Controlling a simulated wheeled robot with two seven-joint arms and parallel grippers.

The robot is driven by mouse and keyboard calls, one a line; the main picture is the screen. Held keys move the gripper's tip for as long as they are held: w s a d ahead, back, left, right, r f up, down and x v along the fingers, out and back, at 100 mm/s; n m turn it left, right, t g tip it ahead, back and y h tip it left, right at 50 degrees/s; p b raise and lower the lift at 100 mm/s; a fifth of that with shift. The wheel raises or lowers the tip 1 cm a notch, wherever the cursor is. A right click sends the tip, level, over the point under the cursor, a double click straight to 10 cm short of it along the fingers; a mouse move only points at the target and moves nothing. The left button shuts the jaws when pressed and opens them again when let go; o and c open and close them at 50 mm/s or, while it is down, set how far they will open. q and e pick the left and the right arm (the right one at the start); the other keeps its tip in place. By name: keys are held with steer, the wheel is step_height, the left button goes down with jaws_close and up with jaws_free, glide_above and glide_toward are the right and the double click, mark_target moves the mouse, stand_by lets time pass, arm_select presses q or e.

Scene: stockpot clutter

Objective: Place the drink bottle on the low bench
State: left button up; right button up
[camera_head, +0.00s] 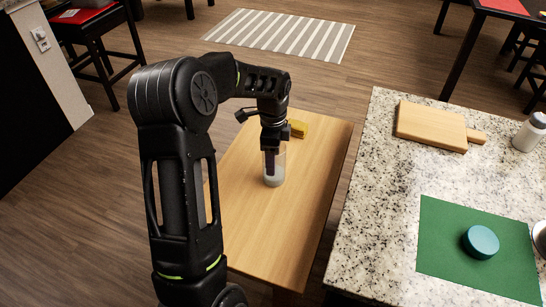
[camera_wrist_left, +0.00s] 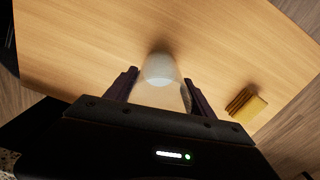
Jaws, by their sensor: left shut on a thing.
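The drink bottle (camera_head: 273,178) is clear with a whitish lower part, and it is upright at the low bench (camera_head: 262,236), a light wooden top. My left gripper (camera_head: 272,150) points down over the bench and is shut on the bottle's upper part. In the left wrist view the bottle (camera_wrist_left: 160,70) stands between the two dark fingers (camera_wrist_left: 158,92). Its base looks on or very close to the wood; I cannot tell whether it touches. My right gripper is not in view.
A yellow object (camera_head: 298,128) lies on the bench behind the gripper. A granite counter (camera_head: 385,190) to the right holds a cutting board (camera_head: 430,125), a green mat (camera_head: 440,240) with a teal round thing (camera_head: 481,242), and a white-grey bottle (camera_head: 529,133). The bench's front is clear.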

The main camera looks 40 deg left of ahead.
arm_select(q)
steer(key=o, duration=1.6)
steer(key=shift+f, duration=0.1)
steer(key=shift+c, duration=0.2)
step_height(320, 180, up, 12)
steer(key=p, duration=0.1)
steer(key=shift+s, duration=0.1)
